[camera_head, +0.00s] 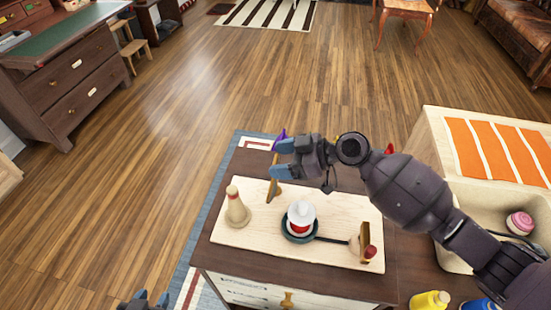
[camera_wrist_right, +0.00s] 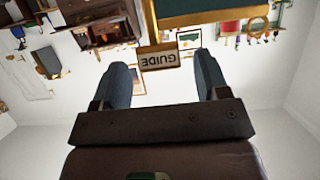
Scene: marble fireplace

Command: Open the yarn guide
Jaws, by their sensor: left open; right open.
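A pale wooden board (camera_head: 245,248) on the cabinet holds a yarn cone (camera_head: 236,208), a white spool with a red band (camera_head: 301,216) on a dark green round base, and a small wooden post (camera_head: 365,243) at the right. The yarn guide (camera_head: 275,187) seems to be the thin upright piece at the board's back left, partly hidden by my right gripper (camera_head: 276,159). In the right wrist view, a tab lettered GUIDE (camera_wrist_right: 160,60) appears upside down between the open fingers, with gaps on both sides. My left gripper (camera_head: 146,300) is at the bottom edge, mostly cut off.
A tan unit with orange stripes (camera_head: 490,152) and a basin with a pink item (camera_head: 519,223) stand at right. Yellow (camera_head: 430,300) and blue (camera_head: 480,304) items sit at the bottom right. My right arm crosses above the cabinet.

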